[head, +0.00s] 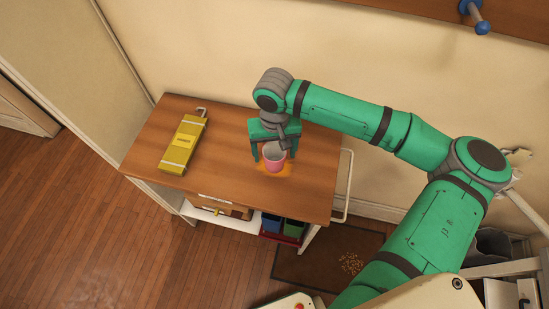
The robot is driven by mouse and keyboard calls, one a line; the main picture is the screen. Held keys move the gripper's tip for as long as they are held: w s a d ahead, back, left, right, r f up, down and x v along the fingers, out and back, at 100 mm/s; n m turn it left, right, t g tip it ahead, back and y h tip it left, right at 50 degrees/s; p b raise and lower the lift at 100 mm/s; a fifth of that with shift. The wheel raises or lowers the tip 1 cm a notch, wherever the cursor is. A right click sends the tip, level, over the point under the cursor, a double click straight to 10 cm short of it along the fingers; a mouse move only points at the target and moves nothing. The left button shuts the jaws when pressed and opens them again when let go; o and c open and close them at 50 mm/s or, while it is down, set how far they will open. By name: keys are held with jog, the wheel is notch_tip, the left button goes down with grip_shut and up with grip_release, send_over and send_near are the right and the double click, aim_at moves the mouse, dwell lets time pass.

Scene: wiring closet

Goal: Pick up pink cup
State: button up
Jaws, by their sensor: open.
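The pink cup (274,158) stands upright on the wooden cart top, with a small orange patch (262,167) on the surface around its base. My gripper (272,156) is at the cup, pointing down. Its fingers are open, one to the left of the cup and one to the right. A gap shows between the left finger and the cup; I cannot tell whether the right finger touches it. The gripper body and wrist lie just behind and above the cup.
Blue, green and red bins (293,228) sit on the shelf below. A wall stands close behind the cart. A dark mat (315,268) lies on the floor in front.

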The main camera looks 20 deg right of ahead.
jog(key=shift+f, duration=0.1)
jog(key=shift+c, duration=0.4)
jog(key=c, duration=1)
